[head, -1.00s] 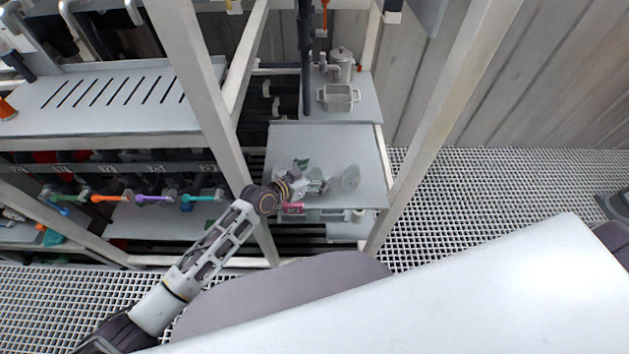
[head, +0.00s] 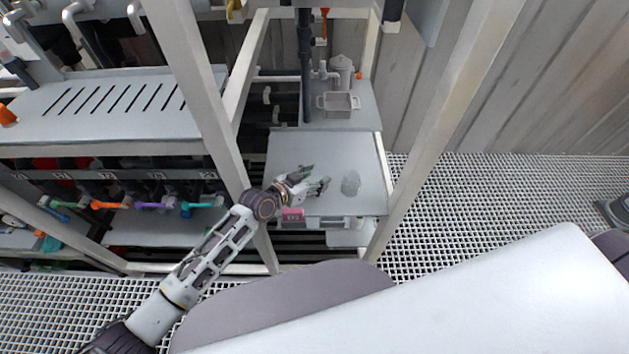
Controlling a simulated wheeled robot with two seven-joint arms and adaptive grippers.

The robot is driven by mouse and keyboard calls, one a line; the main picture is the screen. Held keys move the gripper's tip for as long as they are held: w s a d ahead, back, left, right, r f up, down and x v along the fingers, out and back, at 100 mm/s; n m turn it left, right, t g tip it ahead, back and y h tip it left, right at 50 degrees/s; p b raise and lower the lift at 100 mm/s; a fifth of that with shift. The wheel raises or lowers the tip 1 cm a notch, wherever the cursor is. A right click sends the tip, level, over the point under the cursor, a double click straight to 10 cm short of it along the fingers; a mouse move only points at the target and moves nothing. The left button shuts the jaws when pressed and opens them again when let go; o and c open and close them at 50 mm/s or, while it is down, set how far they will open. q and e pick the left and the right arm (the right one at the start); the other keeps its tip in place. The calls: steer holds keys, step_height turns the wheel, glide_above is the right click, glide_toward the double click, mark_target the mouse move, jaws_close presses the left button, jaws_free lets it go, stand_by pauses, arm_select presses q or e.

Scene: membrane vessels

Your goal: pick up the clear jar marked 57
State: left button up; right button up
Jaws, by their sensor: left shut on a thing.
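My left gripper (head: 318,175) is over the front middle of the grey shelf board (head: 285,145). Its fingers stand apart around something that barely shows, seemingly a clear jar. Another clear, roundish thing (head: 351,183), probably a jar, is on the board just right of the fingertips, apart from them. No number can be read on either, so I cannot tell which is marked 57. My right gripper is not in view.
A grey two-handled basin (head: 338,104) and a lidded pot (head: 343,72) stand on the board behind. Pale frame posts (head: 433,120) flank the bay. A pink label (head: 292,214) is at the shelf's front. The board's back half is bare.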

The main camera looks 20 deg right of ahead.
arm_select(q)
step_height(320, 180, up, 9)
steer(key=shift+f, duration=0.15)
stand_by(0.4)
